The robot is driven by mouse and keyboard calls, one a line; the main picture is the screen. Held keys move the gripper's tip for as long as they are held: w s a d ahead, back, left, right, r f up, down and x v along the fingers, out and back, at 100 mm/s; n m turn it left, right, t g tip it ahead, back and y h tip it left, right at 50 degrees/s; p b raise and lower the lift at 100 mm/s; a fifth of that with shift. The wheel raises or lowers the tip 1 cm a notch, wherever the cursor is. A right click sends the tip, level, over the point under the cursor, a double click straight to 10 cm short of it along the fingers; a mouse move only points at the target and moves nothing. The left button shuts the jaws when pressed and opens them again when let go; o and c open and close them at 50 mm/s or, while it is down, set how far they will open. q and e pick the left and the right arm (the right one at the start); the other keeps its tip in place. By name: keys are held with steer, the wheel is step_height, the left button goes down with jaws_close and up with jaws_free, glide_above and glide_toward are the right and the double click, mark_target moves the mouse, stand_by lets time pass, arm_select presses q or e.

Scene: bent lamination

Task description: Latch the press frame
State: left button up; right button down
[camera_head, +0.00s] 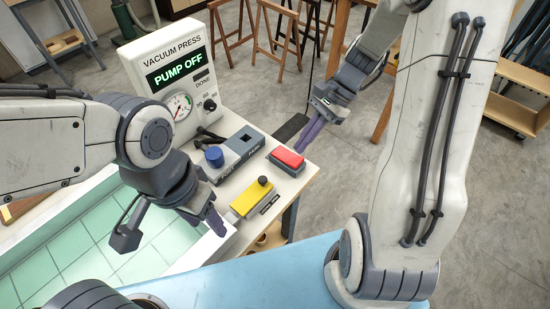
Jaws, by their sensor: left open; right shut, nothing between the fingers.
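The press frame (60,217) is the pale rim around a green gridded bed (100,222) at the lower left. Beside it, a yellow plate (245,202) with a black knob (263,181) sits on the white control shelf; its small label is unreadable. My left gripper (214,222) is open, pointing down just left of the yellow plate, near the frame's right edge; whether it touches anything is unclear. My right gripper (308,143) is shut and empty, above and right of a red button (287,158).
The vacuum press box (178,72) reads "PUMP OFF" and has a round gauge (180,106). A grey block with a blue knob (214,156) stands between the box and the yellow plate. Wooden trestles (285,30) stand behind.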

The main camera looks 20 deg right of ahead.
steer(key=d+m, duration=0.1)
steer(key=w+d+m, duration=0.1)
steer(key=d+t+y, duration=0.1)
steer(key=shift+w+d+f+m, duration=0.15)
steer(key=shift+d+f+m, duration=0.2)
steer(key=shift+m, duration=0.05)
steer(key=x, duration=1)
steer(key=shift+p, duration=0.3)
steer(key=a, duration=0.2)
steer(key=shift+s+a+f+p, duration=0.2)
steer(key=shift+s+a+p, duration=0.1)
steer(key=shift+a+f, duration=0.2)
steer(key=shift+a, duration=0.45)
steer(key=shift+a, duration=0.1)
